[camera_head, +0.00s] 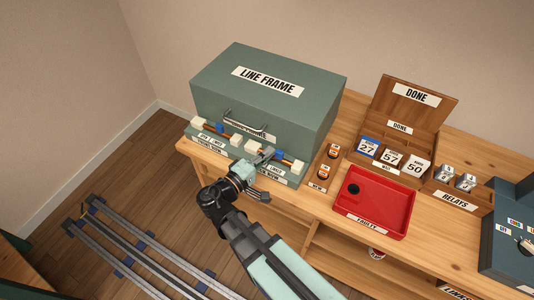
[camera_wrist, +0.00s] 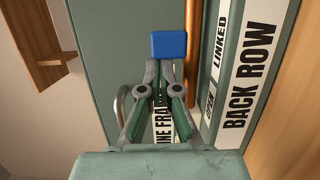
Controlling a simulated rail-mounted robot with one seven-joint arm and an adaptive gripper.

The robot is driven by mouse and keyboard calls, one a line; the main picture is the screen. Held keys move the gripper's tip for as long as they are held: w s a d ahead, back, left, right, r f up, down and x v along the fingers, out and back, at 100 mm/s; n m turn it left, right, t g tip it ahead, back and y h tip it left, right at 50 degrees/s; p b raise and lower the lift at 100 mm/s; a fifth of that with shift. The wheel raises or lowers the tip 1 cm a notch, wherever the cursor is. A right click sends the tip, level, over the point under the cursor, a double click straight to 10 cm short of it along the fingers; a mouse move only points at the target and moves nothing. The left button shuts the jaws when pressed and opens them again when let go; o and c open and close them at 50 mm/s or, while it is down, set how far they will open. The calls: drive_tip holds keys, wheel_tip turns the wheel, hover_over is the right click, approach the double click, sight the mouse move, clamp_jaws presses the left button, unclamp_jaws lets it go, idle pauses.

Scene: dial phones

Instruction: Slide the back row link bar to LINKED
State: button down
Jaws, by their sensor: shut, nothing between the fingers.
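The green LINE FRAME box (camera_head: 265,85) stands on the table, with a ledge of link bars along its front. The back row bar is the right one. Its blue handle (camera_head: 280,155) sits on a copper rod, left of the right white end block (camera_head: 298,167). In the wrist view the blue handle (camera_wrist: 169,45) is just beyond my fingertips, level with the LINKED label (camera_wrist: 222,35) beside the copper rod (camera_wrist: 192,45). My gripper (camera_head: 266,157) is shut and empty, left of the handle; it also shows in the wrist view (camera_wrist: 160,70). I cannot tell whether it touches the handle.
The left link bar has its own blue handle (camera_head: 220,127). A small wooden holder (camera_head: 327,165) stands just right of the ledge. The red FAULTY tray (camera_head: 375,205), the DONE box (camera_head: 408,110) and the RELAYS rack (camera_head: 455,185) are farther right.

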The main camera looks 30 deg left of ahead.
drive_tip(key=shift+s+d, duration=0.15)
drive_tip(key=shift+d, duration=0.1)
drive_tip(key=s+a, duration=0.2)
drive_tip(key=s, duration=0.9)
drive_tip(key=shift+s+a, duration=0.25)
